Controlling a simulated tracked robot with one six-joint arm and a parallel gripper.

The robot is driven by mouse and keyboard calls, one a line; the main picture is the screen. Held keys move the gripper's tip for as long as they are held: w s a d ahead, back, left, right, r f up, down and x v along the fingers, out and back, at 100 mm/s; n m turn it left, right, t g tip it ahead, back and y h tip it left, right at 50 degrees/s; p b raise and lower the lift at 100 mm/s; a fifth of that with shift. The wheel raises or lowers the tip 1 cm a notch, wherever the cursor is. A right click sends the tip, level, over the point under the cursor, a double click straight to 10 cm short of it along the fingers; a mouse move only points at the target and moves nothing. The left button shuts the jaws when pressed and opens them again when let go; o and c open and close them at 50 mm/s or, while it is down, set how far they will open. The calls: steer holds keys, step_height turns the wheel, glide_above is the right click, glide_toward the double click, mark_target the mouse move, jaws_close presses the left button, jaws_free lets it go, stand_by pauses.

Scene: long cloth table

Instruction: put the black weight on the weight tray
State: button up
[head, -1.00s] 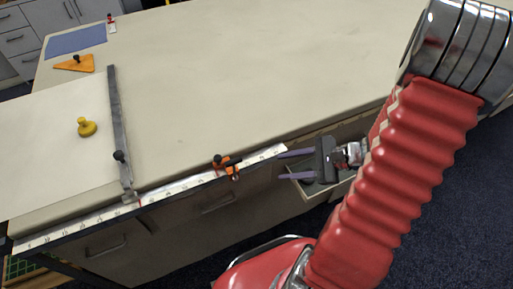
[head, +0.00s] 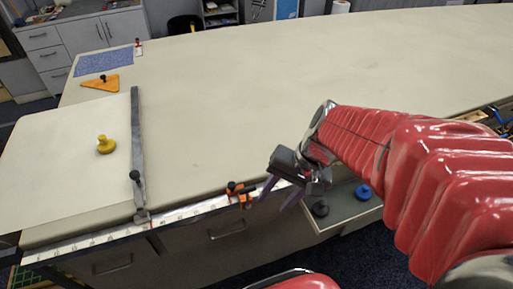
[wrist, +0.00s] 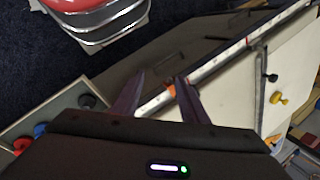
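The black weight (head: 320,209) stands on the grey weight tray (head: 345,217), which juts from the table's front side. It also shows in the wrist view (wrist: 88,102). A blue weight (head: 363,192) stands on the same tray, to its right. My gripper (head: 275,197) is open and empty, above the table's front edge, up and left of the black weight and apart from it. In the wrist view both purple fingers (wrist: 160,88) are spread with nothing between them. My arm covers part of the tray's far right in the head view.
A yellow weight (head: 106,145) stands on a white sheet (head: 65,170) at left, beside a metal straightedge (head: 137,150) with a black knob. An orange clamp (head: 238,192) sits on the ruler edge (head: 195,209). A red weight (wrist: 21,145) shows in the wrist view. The tabletop centre is clear.

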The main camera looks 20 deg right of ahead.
step_height(320, 180, up, 10)
steer(key=s+a+n+t+h, duration=0.1)
steer(key=a+n+t+h, duration=0.1)
steer(key=n, duration=0.4)
steer(key=shift+s+a+r+n+t+h, duration=0.2)
steer(key=shift+s+n+t+h, duration=0.2)
steer(key=shift+t+h, duration=0.55)
